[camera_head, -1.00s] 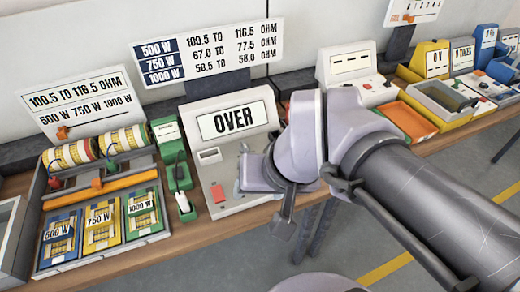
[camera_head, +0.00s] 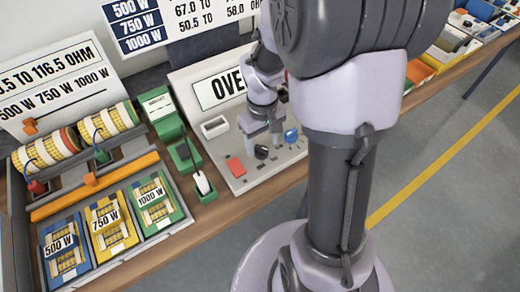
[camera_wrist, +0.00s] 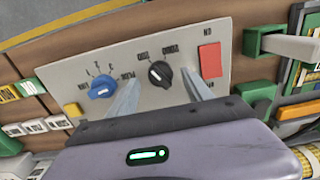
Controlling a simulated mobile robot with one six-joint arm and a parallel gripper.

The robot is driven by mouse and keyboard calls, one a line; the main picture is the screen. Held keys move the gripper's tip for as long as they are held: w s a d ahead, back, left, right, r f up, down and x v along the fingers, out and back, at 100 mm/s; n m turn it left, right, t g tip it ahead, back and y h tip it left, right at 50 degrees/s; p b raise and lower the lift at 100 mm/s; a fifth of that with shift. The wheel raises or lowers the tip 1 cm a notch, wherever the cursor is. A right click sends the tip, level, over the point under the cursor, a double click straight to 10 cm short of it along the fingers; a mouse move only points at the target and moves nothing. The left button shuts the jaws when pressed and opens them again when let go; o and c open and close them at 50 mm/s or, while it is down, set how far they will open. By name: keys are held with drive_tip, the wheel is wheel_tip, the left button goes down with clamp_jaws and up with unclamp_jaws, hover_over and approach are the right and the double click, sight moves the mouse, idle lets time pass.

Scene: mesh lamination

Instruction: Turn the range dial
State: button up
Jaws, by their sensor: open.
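The meter (camera_head: 210,130) stands on the bench in the head view, its "OVER" display partly hidden by my arm. Its panel (camera_wrist: 75,62) fills much of the wrist view. A black dial (camera_wrist: 160,74), with what look like the marks 200 and 2000 above it, sits between my fingertips; it also shows in the head view (camera_head: 262,153). A blue dial (camera_wrist: 101,87) with small numbers lies left of it in the wrist view. My gripper (camera_wrist: 161,77) is open, one finger on each side of the black dial. I cannot tell whether the fingers touch it.
A red switch (camera_wrist: 210,60) is close to one finger. A green holder with a white probe (camera_head: 202,184) stands beside the meter. A tray (camera_head: 125,263) holds the 500 W, 750 W and 1000 W mesh cards. Open floor lies in front of the bench.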

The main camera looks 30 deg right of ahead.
wheel_tip(320, 180, down, 2)
drive_tip(key=shift+f, duration=0.15)
clamp_jaws()
drive_tip(key=shift+m, duration=0.3)
drive_tip(key=m+b, duration=0.1)
drive_tip(key=m, duration=0.4)
drive_tip(key=shift+m, duration=0.3)
drive_tip(key=m+b, duration=0.1)
drive_tip(key=m, duration=0.4)
drive_tip(key=shift+m, duration=0.3)
